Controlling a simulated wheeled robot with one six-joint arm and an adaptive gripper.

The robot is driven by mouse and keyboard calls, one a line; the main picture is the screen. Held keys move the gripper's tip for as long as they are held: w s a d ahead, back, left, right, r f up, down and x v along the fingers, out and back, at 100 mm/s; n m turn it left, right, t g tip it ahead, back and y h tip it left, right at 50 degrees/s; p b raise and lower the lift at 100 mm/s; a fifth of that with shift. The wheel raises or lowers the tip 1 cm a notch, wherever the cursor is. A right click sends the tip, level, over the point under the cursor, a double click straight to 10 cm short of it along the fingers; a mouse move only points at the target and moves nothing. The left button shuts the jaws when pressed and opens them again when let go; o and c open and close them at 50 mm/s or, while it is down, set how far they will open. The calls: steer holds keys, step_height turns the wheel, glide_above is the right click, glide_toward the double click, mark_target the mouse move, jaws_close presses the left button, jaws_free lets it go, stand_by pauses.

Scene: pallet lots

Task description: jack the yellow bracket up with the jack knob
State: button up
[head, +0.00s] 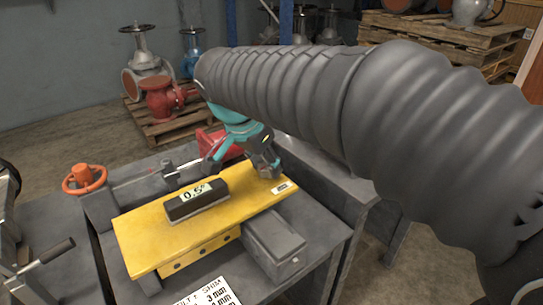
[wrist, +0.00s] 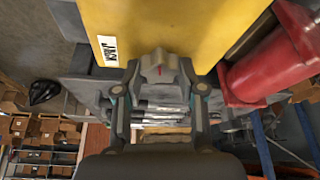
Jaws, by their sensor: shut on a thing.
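The yellow bracket (head: 150,230) lies as a flat plate on a grey bench. In the wrist view the bracket (wrist: 190,22) fills the top, with a small JACK label. The jack knob (wrist: 158,68), grey with a red mark, is between my fingers beside the bracket's edge. My gripper (wrist: 159,78) is shut on the knob. In the head view my gripper (head: 262,163) is at the bracket's far right corner and largely hides the knob. A dark level (head: 195,202) on the bracket has a display reading 0.5°.
An orange handwheel (head: 84,179) stands left of the bracket. A grey block (head: 273,245) is at its near right side. A red cylindrical thing (wrist: 275,70) is close to the right of my gripper. A printed card (head: 212,293) lies in front.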

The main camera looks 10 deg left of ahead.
steer(key=shift+f, duration=0.25)
steer(key=shift+m, duration=0.3)
steer(key=o, duration=1.1)
steer(key=shift+o, duration=0.2)
steer(key=shift+r, duration=0.1)
steer(key=shift+r, duration=0.15)
steer(key=v, duration=1.1)
steer(key=shift+s+a+r, duration=0.15)
steer(key=shift+s+r, duration=0.05)
steer(key=shift+r, duration=0.15)
